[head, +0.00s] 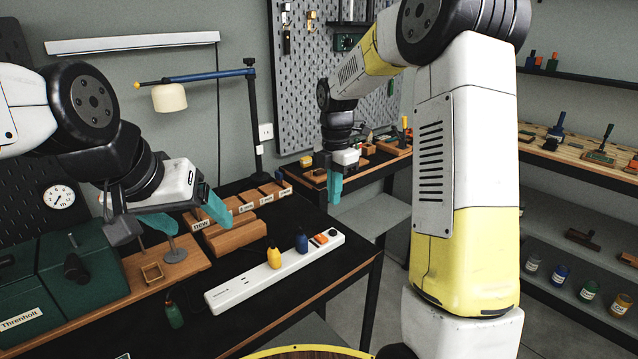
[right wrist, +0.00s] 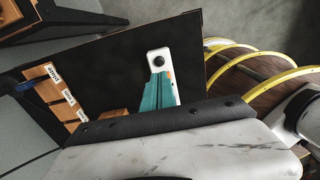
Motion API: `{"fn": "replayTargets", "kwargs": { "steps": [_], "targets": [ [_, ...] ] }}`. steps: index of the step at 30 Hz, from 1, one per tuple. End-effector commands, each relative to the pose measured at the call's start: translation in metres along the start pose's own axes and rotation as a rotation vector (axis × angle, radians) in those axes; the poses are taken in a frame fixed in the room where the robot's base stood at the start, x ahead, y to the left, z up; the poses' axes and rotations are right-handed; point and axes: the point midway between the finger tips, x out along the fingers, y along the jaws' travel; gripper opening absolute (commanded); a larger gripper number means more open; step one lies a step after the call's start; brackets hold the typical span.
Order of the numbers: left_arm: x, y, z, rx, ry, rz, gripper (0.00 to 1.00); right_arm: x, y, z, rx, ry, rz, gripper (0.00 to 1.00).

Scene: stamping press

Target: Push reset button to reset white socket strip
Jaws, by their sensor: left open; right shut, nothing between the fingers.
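The white socket strip (head: 240,291) lies on the black table in the head view. A yellow plug (head: 274,257) and a blue plug (head: 302,242) stand in it. An orange switch (head: 320,240) and a small dark red part sit near its right end; I cannot tell which is the reset button. My right gripper (head: 335,190) is shut and empty, pointing down above and beyond that end. In the right wrist view its teal fingers (right wrist: 158,92) cover part of the strip (right wrist: 159,69). My left gripper (head: 192,218) is open and empty, left of the strip.
Wooden blocks and labelled trays (head: 236,235) stand behind the strip. A lamp (head: 170,97) stands behind. The black table right of the strip is clear.

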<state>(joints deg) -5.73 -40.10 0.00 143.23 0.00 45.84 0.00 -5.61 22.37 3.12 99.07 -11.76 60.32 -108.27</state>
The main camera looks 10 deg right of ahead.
Motion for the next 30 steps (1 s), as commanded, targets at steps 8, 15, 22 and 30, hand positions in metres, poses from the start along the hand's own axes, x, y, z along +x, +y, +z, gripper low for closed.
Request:
{"fn": "replayTargets", "kwargs": {
  "steps": [8,15,22,30],
  "targets": [
    [0.0,0.0,0.0,0.0,0.0,0.0,0.75,0.024,0.001,0.0,-0.016,0.001,-0.006,0.0],
    [0.0,0.0,0.0,0.0,0.0,0.0,0.75,0.057,0.0,0.0,-0.015,0.001,-0.005,0.0],
    [0.0,0.0,0.0,0.0,0.0,0.0,0.75,0.078,0.0,0.001,-0.015,0.0,-0.004,0.0],
    [0.0,0.0,0.0,0.0,0.0,0.0,0.75,0.084,0.001,0.0,-0.014,0.0,-0.003,0.0]
  ]
}}
